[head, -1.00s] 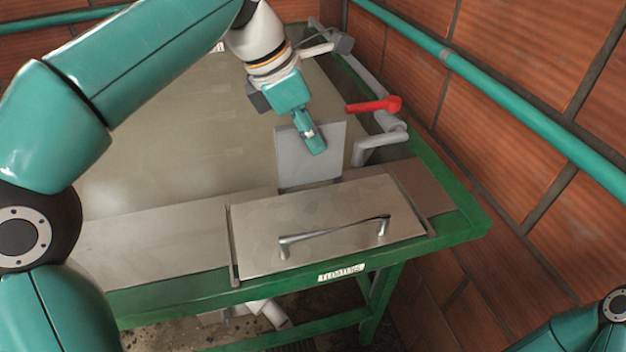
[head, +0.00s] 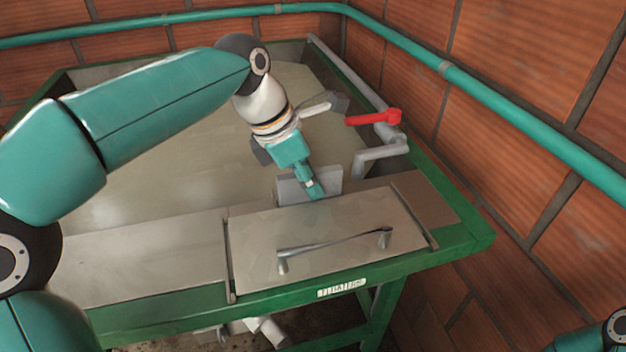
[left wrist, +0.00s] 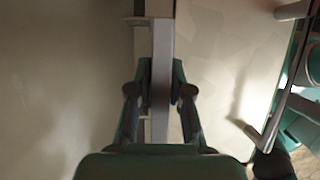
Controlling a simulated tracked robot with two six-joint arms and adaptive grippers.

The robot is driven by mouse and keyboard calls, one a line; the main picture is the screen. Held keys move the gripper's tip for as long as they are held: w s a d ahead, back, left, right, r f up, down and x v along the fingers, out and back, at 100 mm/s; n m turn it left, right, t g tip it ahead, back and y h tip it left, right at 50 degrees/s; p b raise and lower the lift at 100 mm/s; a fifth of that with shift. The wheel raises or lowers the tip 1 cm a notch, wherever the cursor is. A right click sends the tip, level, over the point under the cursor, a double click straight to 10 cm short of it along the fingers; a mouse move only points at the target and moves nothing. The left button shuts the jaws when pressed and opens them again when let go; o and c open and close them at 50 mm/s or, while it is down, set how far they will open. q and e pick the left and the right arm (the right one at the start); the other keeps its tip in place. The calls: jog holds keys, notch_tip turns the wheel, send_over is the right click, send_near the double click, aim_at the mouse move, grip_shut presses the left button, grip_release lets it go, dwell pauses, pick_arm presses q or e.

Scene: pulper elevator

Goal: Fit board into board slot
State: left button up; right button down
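The board (head: 291,190) is a thin grey plate standing upright at the back edge of the metal top panel (head: 340,215). Only its upper part shows in the head view. Its lower part is out of sight behind the panel edge, and the slot itself is hidden, so I cannot tell how deep it sits. My left gripper (head: 314,190) is shut on the board's top edge. In the left wrist view the board (left wrist: 162,60) is a grey strip seen edge-on between the fingers of my left gripper (left wrist: 160,95). My right gripper is not in view.
The panel's curved handle (head: 335,248) is in front of the board. A red lever (head: 374,118) and a grey pipe (head: 380,153) are to the right. The tank (head: 150,150) of cloudy liquid lies behind. A brick wall (head: 540,130) closes off the right side.

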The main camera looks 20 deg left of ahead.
pick_arm(q)
jog(key=shift+o, duration=1.4)
jog(key=p+v, duration=0.2)
jog(key=v, duration=1)
jog(key=shift+w+r, duration=0.1)
jog(key=shift+r, duration=0.05)
jog(key=shift+p, duration=0.35)
